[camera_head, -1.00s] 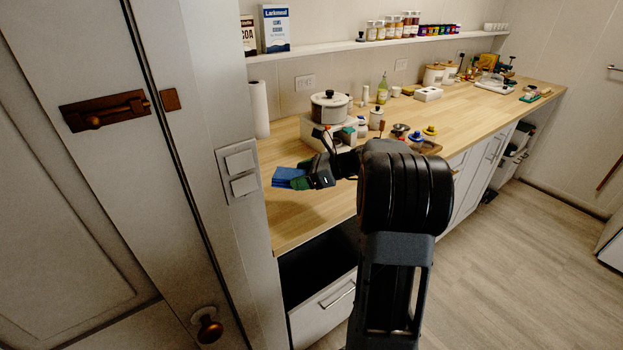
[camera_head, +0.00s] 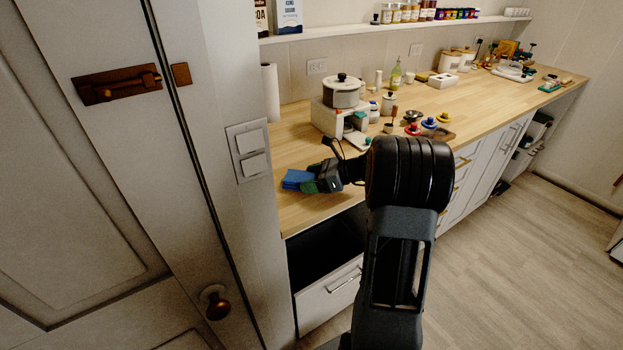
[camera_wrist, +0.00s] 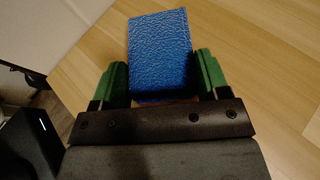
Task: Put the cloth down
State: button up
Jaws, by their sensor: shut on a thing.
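The cloth (camera_head: 296,178) is a flat, blue, folded rectangle at the left end of the wooden counter in the head view. In the wrist view the blue cloth (camera_wrist: 160,55) has a bumpy texture and sits between the two green fingers. My gripper (camera_head: 309,186) is shut on it; the gripper also shows in the wrist view (camera_wrist: 163,82). The wooden counter (camera_head: 300,215) lies beneath the cloth. I cannot tell whether the cloth touches the counter or is a little above it.
A pot (camera_head: 341,92) on a white box stands behind my gripper. Colourful small items (camera_head: 430,123) and a green bottle (camera_head: 396,74) are further right. An open drawer (camera_head: 328,290) is below the counter's front edge. Bare counter surrounds the cloth.

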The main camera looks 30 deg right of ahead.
jog(key=o, duration=0.9)
jog(key=shift+f, duration=0.1)
